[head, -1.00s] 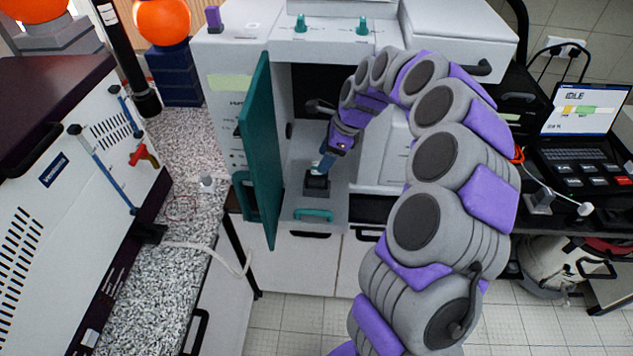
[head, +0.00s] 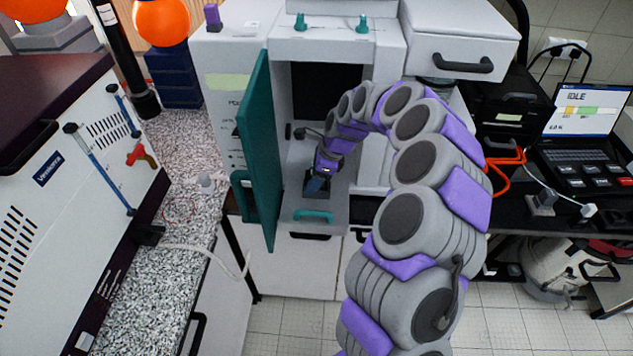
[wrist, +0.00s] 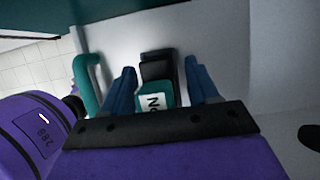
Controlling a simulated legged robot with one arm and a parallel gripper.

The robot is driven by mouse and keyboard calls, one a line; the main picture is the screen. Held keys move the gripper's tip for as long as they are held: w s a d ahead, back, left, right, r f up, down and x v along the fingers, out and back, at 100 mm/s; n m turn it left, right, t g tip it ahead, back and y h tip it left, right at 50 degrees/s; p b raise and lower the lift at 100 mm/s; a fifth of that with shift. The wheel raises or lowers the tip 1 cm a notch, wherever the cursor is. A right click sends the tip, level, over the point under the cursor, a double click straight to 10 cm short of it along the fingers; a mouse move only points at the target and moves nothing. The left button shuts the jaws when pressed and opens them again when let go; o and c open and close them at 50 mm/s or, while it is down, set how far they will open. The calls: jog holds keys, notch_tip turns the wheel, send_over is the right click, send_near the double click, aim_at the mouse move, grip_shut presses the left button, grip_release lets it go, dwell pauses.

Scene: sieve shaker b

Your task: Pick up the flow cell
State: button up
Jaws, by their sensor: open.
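The flow cell is most likely the small teal piece with a white lettered label (wrist: 152,100) in the wrist view. It sits at a black holder (wrist: 158,69) on the light grey compartment floor. My gripper (wrist: 160,80) is open, with one blue finger on each side of the holder and teal piece. I cannot tell whether the fingers touch them. In the head view my gripper (head: 318,185) is low inside the open compartment, over the dark holder, and hides the flow cell there.
The teal door (head: 262,150) stands open to the left of my gripper. A teal handle (head: 313,215) is on the front of the compartment floor; it also shows at left in the wrist view (wrist: 87,80). The white machine's walls are close on both sides.

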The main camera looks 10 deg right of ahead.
jog(key=shift+c, duration=0.3)
grip_shut()
